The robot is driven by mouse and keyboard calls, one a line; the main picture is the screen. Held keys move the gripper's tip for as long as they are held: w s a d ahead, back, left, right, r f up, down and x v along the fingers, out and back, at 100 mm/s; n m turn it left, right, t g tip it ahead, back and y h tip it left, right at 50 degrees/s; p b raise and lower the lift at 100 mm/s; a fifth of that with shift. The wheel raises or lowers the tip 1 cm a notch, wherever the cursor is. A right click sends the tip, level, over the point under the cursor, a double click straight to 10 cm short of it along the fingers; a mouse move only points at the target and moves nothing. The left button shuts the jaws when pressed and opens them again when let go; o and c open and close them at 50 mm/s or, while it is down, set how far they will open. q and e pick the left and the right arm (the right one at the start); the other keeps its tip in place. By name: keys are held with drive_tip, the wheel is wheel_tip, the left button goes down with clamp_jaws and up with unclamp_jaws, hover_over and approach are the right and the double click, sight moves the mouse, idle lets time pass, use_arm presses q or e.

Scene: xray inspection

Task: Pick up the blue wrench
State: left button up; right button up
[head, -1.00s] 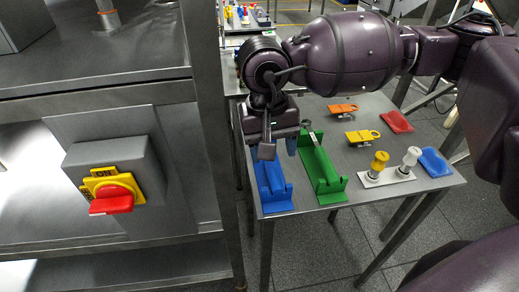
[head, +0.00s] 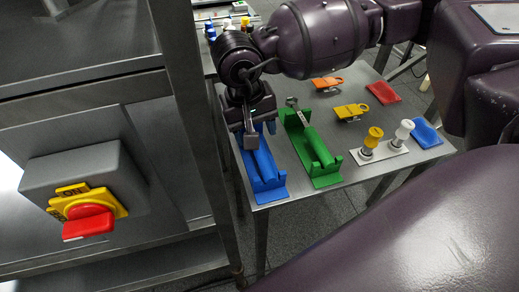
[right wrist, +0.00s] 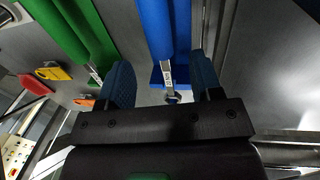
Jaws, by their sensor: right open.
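The blue wrench lies lengthwise in a blue holder (head: 268,187) at the table's left end. In the right wrist view its blue handle (right wrist: 156,28) and bare metal shaft with a ring end (right wrist: 171,97) show against the holder (right wrist: 185,75). My right gripper (head: 258,138) is over the far part of the holder, pointing down, and hides part of the wrench in the head view. Its fingers (right wrist: 162,82) are open, one on each side of the metal end, with visible gaps. My left gripper is not in view.
A green wrench rests in a green holder (head: 325,178) just right of the blue one. Orange, yellow, red and blue pieces and a white plate with two knobs (head: 388,151) lie further right. A steel rack with a red switch (head: 88,222) stands close on the left.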

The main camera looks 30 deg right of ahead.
drive_tip(key=f, duration=0.4)
drive_tip(key=shift+s+d+f, duration=0.2)
drive_tip(key=shift+d+f, duration=0.1)
drive_tip(key=shift+f, duration=0.1)
clamp_jaws()
